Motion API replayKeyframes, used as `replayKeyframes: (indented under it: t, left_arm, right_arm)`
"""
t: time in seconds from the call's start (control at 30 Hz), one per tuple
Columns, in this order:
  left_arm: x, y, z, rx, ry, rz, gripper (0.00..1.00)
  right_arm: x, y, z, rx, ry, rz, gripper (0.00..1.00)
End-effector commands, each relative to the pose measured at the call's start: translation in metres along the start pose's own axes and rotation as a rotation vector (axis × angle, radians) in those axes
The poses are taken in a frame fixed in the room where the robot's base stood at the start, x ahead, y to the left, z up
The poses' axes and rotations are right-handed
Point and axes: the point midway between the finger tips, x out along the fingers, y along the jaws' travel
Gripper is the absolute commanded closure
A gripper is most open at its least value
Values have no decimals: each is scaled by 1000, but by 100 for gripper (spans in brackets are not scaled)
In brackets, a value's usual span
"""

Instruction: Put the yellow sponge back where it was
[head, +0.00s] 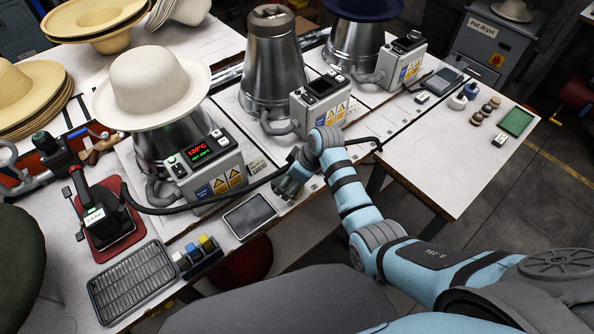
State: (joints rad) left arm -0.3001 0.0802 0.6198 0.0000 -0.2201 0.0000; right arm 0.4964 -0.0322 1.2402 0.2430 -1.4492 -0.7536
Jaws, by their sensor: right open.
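The yellow sponge (207,243) appears to sit in the right end of a small dark rack (205,266) at the front edge of the table. A blue piece (193,251) and a pale piece (181,261) stand beside it in the same rack. My right gripper (285,187) is open, over the table to the right of the rack and apart from the sponge. I see nothing between its fingers, though the fingertips are small and partly dark. My left gripper is out of the picture.
A grey tray (249,215) lies between the rack and my right gripper. A ribbed tray (132,282) and an iron (95,213) on a red mat are to the left. A hat press (205,166) with a cream hat (152,83) stands behind. A black cable crosses near my gripper.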

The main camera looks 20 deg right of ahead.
Motion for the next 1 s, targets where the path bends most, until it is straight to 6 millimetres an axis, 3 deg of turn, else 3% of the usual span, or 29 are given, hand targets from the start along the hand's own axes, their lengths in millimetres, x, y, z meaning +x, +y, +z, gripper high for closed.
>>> replayKeyframes:
  t: [0.3, 0.4, 0.53, 0.77, 0.83, 0.93, 1.0]
  left_arm:
    - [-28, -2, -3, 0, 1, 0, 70]
    - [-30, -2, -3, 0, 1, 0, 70]
    - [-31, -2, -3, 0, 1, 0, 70]
    - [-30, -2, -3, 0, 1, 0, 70]
    - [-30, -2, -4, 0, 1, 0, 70]
    - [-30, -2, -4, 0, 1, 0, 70]
    - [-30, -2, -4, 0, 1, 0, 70]
  right_arm:
    - [-86, 0, -2, -3, 3, 3, 36]
    - [-102, 0, -2, -1, 2, 2, 36]
    - [-110, 0, -1, -2, 1, 0, 36]
    - [-109, 0, -1, -1, 1, 0, 36]
    - [-100, -1, 5, 20, -6, -1, 36]
    - [-58, -3, 39, 133, -41, 9, 36]
    - [-10, -11, 87, 255, -84, 34, 36]
